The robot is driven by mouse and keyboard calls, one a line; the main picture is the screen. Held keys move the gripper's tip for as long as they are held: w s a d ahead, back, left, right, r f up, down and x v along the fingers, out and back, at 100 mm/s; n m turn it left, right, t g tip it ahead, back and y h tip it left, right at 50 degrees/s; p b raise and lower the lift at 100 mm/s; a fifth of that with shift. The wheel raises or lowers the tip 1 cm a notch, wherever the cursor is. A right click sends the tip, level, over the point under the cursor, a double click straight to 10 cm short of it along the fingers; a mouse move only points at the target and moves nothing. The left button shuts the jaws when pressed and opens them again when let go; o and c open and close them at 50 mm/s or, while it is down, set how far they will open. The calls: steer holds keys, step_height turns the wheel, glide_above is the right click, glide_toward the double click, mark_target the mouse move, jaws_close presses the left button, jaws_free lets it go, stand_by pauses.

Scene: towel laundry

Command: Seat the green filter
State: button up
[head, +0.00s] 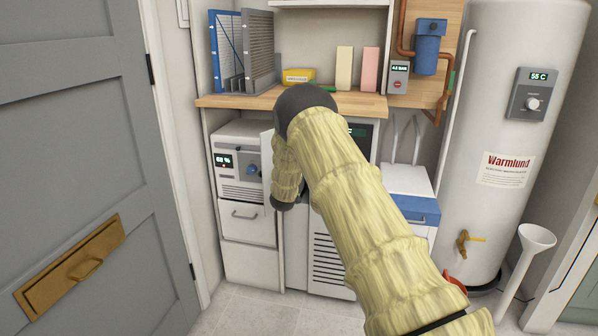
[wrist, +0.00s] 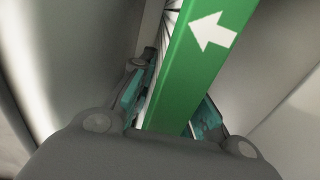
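The green filter (wrist: 185,85) fills the middle of the wrist view, with a white arrow on its face pointing left and pale pleats along its left edge. My gripper (wrist: 172,105) has a finger on each side of the filter and appears shut on it. The filter stands tilted between the fingers, and pale grey surfaces lie close on both sides. In the head view my arm reaches to the front of the machines under the shelf and hides my gripper and the filter's surroundings.
A wooden shelf (head: 235,101) holds blue and grey filter panels (head: 240,50), a yellow box (head: 299,75) and two upright blocks. Below stand a white unit with a display (head: 238,160) and a louvred machine (head: 328,262). A water heater (head: 510,130) stands right, a grey door (head: 80,130) left.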

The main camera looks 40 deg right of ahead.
steer(key=o, duration=0.5)
steer(key=shift+o, duration=0.2)
steer(key=shift+a, duration=0.1)
